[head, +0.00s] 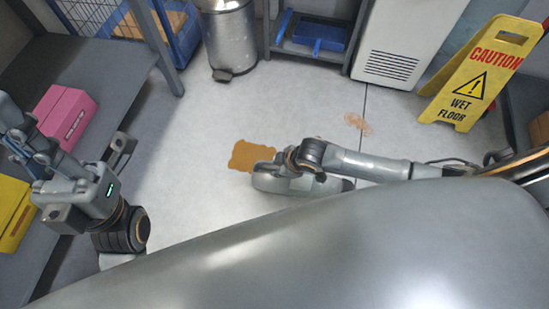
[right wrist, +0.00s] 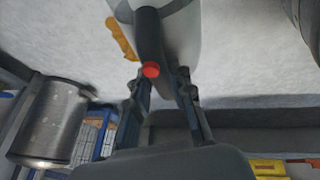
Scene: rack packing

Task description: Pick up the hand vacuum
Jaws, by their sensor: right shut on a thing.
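The hand vacuum shows in the right wrist view as a pale grey body (right wrist: 180,25) with a dark handle and a red button. My right gripper (right wrist: 162,80) is shut on its dark handle. In the head view the grey hand vacuum (head: 268,181) is low in the middle, under my right wrist, over the floor. I cannot tell whether it touches the floor. My right fingertips are hidden there. My left gripper (head: 22,140) is at the left, near the shelf, away from the vacuum; its jaw opening is unclear.
An orange-brown patch (head: 250,155) lies beside the vacuum. A yellow wet-floor sign (head: 478,75) stands at right. A metal bin (head: 231,40) and a low rack with a blue tray (head: 315,33) are at the back. Pink (head: 65,115) and yellow boxes (head: 14,215) sit at left.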

